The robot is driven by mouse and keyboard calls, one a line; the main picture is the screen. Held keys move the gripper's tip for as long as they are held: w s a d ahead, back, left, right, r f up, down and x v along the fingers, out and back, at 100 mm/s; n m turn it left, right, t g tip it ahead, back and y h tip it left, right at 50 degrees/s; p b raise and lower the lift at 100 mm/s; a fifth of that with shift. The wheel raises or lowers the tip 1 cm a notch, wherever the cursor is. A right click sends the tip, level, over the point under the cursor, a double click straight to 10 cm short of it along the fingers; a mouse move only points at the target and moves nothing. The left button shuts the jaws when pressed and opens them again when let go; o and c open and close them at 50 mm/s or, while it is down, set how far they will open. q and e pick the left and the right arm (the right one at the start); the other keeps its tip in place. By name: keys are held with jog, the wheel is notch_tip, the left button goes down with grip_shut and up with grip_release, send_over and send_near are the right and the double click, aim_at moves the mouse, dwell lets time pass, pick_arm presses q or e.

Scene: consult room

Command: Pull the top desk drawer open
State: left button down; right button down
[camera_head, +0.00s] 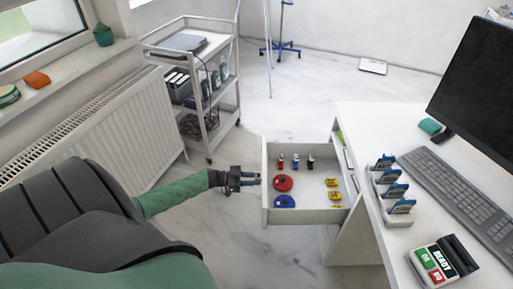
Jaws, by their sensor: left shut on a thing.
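The top desk drawer (268,216) is pulled well out from the white desk (365,219), toward the left of the picture. Its inside is visible, with small items in it. My left gripper (256,179) is at the drawer's left-facing front panel, at about its middle, and is shut there. The handle itself is hidden by the fingers or too small to make out. My right gripper is not in view.
In the drawer lie a red disc (283,183), a blue disc (284,201) and several small yellow items. A radiator (130,120) and a white trolley (233,96) stand at the left. The floor between trolley and drawer is clear. A monitor and keyboard (458,190) are on the desk.

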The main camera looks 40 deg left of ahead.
pick_arm(q)
jog(key=c, duration=1.1)
grip_release()
jog(key=shift+b+v, duration=0.5)
jog(key=shift+v, duration=3.4)
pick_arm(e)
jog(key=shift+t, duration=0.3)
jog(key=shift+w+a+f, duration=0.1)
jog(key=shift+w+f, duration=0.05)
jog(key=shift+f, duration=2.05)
pick_arm(q)
jog(key=shift+a, duration=0.1)
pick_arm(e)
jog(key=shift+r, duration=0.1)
